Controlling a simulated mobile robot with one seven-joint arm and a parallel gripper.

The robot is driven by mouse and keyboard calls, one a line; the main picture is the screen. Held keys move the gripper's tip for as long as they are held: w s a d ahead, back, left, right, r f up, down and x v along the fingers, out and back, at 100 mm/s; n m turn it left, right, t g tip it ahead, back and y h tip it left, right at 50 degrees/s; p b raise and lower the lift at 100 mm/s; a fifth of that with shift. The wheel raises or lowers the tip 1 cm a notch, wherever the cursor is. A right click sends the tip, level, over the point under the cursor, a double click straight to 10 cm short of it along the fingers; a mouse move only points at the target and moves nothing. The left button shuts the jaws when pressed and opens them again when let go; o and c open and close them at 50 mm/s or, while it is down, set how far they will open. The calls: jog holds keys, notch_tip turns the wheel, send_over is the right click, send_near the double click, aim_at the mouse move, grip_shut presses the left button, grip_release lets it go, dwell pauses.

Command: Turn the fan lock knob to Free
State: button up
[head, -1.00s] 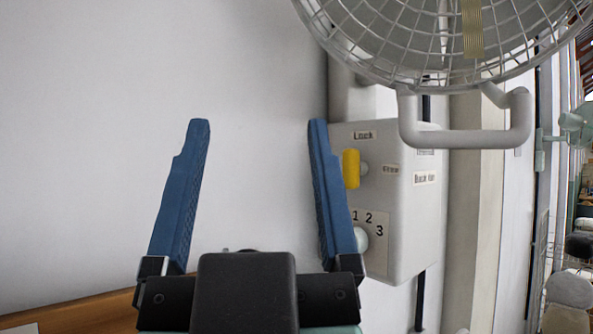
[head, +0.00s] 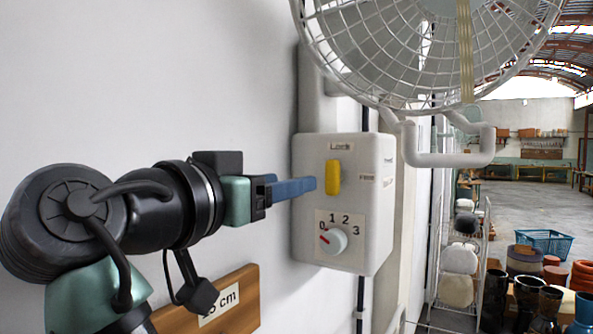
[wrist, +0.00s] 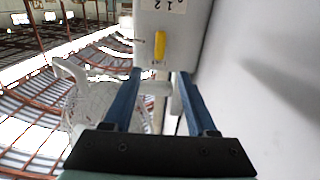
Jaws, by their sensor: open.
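The yellow fan lock knob (head: 333,177) is on the front of the white control box (head: 382,215), below the "Lock" label. In the wrist view, my gripper (wrist: 160,72) is open, with the knob (wrist: 159,46) just beyond the gap between the fingertips. I see no clear contact; the exact distance cannot be told.
A white speed dial (head: 333,241) numbered 0 to 3 is below the knob, its red mark near 0. A wooden "cm" board (head: 215,300) is on the wall below my arm.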

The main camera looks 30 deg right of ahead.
aim_at(330, 174)
jog(key=p+x, duration=0.5)
jog(key=x, duration=0.6)
jog(key=shift+d+r, duration=0.1)
jog(key=shift+w+d+f+p, duration=0.2)
jog(key=shift+w+d+p, duration=0.15)
jog(key=shift+d+p, duration=0.25)
jog(key=shift+c, duration=0.3)
grip_shut()
